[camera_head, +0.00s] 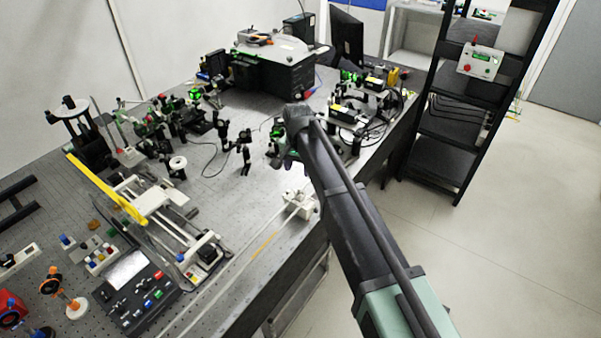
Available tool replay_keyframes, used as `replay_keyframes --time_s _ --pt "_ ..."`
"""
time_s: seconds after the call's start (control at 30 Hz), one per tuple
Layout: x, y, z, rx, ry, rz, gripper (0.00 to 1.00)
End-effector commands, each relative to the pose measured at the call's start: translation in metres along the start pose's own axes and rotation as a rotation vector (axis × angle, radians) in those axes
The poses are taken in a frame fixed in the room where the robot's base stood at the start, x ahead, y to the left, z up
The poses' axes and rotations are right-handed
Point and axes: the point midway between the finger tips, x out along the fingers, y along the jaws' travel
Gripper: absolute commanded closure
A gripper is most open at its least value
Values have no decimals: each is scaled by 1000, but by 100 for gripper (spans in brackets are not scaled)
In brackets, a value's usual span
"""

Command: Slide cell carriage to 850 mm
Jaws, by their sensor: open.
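My arm reaches in from the lower right, and my gripper (281,158) hangs over the bench at its far end. The wrist hides much of it, and the jaws are small and dark; they are open, and I see nothing held. A pale block (298,203) sits on a long, thin pale rail (228,275) along the bench's near right edge, below and apart from my gripper. It looks like the cell carriage, but I cannot be sure. A short yellow strip (264,246) lies along the rail. No scale figures are readable, so the carriage's position in millimetres cannot be told.
Optic mounts (243,152) stand behind and left of my gripper, with more optics (350,112) to its right. A white slide stage with a yellow bar (105,188) and a control box (132,300) occupy the left. A black rack (458,125) stands beyond the bench.

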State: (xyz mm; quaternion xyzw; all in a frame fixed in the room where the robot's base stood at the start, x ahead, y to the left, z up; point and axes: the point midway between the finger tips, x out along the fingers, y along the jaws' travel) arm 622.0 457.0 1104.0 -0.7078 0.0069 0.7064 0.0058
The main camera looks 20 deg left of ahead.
Motion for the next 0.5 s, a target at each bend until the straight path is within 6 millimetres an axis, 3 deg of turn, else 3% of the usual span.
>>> replay_keyframes --time_s 0.03,0.13,0.33,0.5 --pt "6 -2 -11 82 0 1 48" --pt "7 2 -6 184 0 1 48" --pt "13 4 -6 201 0 1 48" --pt "39 4 -6 200 0 1 48"
